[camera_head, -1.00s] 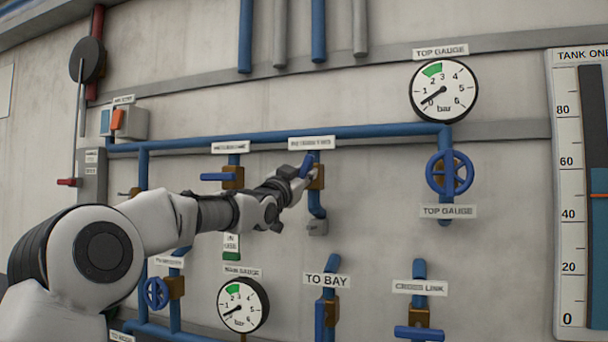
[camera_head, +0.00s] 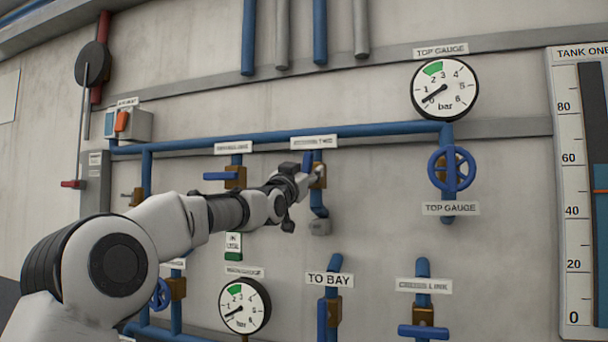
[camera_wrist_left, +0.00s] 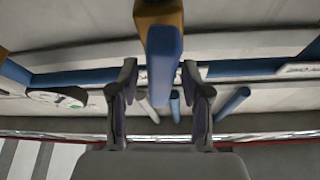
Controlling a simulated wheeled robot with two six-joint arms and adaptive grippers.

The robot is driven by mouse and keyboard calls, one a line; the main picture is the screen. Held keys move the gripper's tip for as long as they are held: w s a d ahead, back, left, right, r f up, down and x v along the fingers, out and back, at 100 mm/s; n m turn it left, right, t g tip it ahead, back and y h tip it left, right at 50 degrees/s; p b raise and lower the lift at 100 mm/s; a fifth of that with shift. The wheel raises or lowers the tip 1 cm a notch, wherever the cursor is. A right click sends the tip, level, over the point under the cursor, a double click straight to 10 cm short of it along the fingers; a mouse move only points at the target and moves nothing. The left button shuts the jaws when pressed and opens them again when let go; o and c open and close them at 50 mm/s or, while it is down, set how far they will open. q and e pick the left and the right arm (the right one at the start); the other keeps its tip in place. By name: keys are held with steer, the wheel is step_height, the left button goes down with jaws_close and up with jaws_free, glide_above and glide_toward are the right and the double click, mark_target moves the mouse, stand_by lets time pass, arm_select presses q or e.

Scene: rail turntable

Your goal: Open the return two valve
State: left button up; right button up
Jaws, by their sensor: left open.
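The return two valve has a brass body (camera_head: 319,176) on a short blue pipe below the blue header pipe, under a blurred label (camera_head: 313,142). Its blue lever (camera_head: 307,160) is partly hidden by my left gripper (camera_head: 303,178), which reaches it from the left. In the left wrist view the blue lever (camera_wrist_left: 164,65) points toward the camera from the brass body (camera_wrist_left: 158,12). The two fingers of my left gripper (camera_wrist_left: 160,78) are spread, one on each side of the lever, with visible gaps. My right gripper is in neither view.
Left of it is another valve with a horizontal blue lever (camera_head: 218,176). A blue handwheel (camera_head: 451,170) is to the right, under a gauge (camera_head: 444,90). Below are the TO BAY valve (camera_head: 333,312) and the cross link lever (camera_head: 422,331). Bare wall lies between them.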

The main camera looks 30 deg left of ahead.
arm_select(q)
steer(key=v, duration=0.7)
steer(key=shift+s+d, duration=0.1)
steer(key=shift+s, duration=0.1)
